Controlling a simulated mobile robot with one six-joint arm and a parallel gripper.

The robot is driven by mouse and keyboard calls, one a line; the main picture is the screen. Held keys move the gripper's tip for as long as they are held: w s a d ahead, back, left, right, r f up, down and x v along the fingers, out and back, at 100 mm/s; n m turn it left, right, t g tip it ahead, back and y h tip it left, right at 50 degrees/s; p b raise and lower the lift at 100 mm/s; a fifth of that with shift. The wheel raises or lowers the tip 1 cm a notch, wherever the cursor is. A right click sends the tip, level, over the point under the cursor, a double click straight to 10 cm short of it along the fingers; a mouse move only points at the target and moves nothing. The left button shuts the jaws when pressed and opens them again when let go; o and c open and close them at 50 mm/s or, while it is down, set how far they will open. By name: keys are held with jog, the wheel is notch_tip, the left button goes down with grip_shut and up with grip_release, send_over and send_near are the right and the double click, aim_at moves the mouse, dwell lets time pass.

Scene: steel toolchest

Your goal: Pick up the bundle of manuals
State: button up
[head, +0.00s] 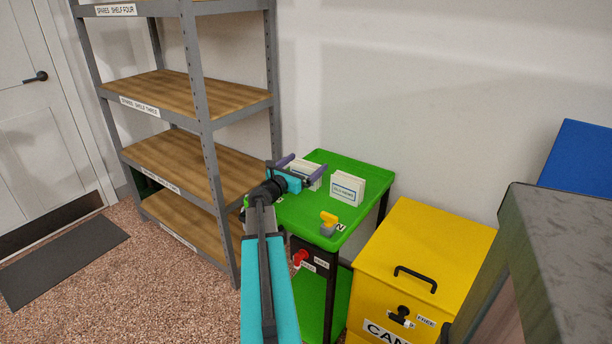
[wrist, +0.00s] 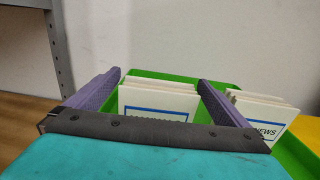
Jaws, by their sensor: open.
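A white bundle with a blue-edged label (head: 307,172) stands upright on the green cart top (head: 318,156). In the wrist view this bundle (wrist: 158,103) is between my two fingers, and its label text is hidden by my gripper's bar. A second white bundle (head: 347,188) stands to its right, with a label that seems to read "OLD NEWS"; in the wrist view this bundle (wrist: 265,112) is outside my right finger. My gripper (head: 309,163) is open, its purple fingers (wrist: 158,77) on either side of the first bundle. I cannot tell whether they touch it.
A yellow and grey item (head: 328,222) sits near the cart's front edge. A yellow bin (head: 430,250) stands to the right. A grey shelf rack with wooden shelves (head: 185,160) stands close on the left. A grey-topped block (head: 560,230) is at the far right.

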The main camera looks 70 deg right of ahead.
jog(key=shift+x, duration=2.3)
jog(key=c, duration=1.1)
jog(key=shift+r, duration=0.1)
jog(key=s+a+r+p, duration=0.1)
jog(key=s+a+p, duration=0.1)
jog(key=a, duration=0.2)
jog(key=s+a+r+p, duration=0.1)
jog(key=s+a+r, duration=0.1)
jog(key=a, duration=0.2)
jog(key=s+a+r+p, duration=0.1)
jog(key=s+a+p, duration=0.1)
jog(key=a, duration=0.2)
jog(key=shift+s+r+p, duration=0.15)
jog(key=shift+r+p, duration=0.15)
jog(key=shift+r, duration=0.1)
jog(key=p, duration=0.6)
jog(key=shift+s+a+r, duration=0.1)
jog(key=shift+s+a, duration=0.15)
